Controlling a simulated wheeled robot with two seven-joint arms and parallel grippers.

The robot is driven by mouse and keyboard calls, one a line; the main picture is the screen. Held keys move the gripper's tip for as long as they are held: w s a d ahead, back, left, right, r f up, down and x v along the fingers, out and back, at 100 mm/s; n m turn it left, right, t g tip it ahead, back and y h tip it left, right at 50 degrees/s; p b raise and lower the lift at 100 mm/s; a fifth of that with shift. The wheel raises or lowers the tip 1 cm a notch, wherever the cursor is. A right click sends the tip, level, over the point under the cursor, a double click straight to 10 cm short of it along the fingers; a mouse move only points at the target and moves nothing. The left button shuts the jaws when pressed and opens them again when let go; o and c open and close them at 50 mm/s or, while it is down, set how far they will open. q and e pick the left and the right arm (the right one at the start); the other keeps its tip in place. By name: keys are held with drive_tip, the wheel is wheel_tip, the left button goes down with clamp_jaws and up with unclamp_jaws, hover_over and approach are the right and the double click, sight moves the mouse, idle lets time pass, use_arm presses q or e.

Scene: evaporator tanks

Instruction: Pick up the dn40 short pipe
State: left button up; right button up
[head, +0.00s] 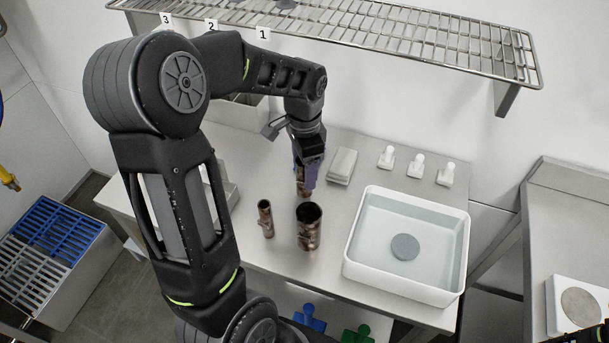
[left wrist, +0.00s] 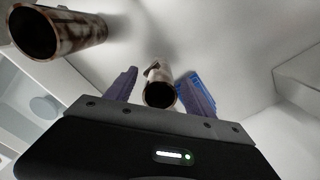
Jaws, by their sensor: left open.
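My left gripper (head: 304,182) is open, pointing down over the table, its purple fingers either side of a narrow rust-brown pipe (head: 300,187). In the left wrist view this pipe (left wrist: 160,92) shows its dark round mouth between the open fingers (left wrist: 160,88), with gaps on both sides. Its lower part is partly hidden in the head view. A wider brown pipe (head: 309,229) stands nearer me; it also shows at upper left in the left wrist view (left wrist: 75,32). Another narrow pipe (head: 266,220) stands to its left. No label shows which is the dn40 short pipe.
A white basin (head: 357,262) with water and a grey disc stands right of the pipes. Pale stacked blocks (head: 342,165) and several small white fittings (head: 416,165) stand behind it. A wire shelf (head: 400,35) hangs above the table's back.

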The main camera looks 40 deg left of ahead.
use_arm(q)
drive_tip(key=shift+c, duration=0.2)
clamp_jaws()
idle(0.6)
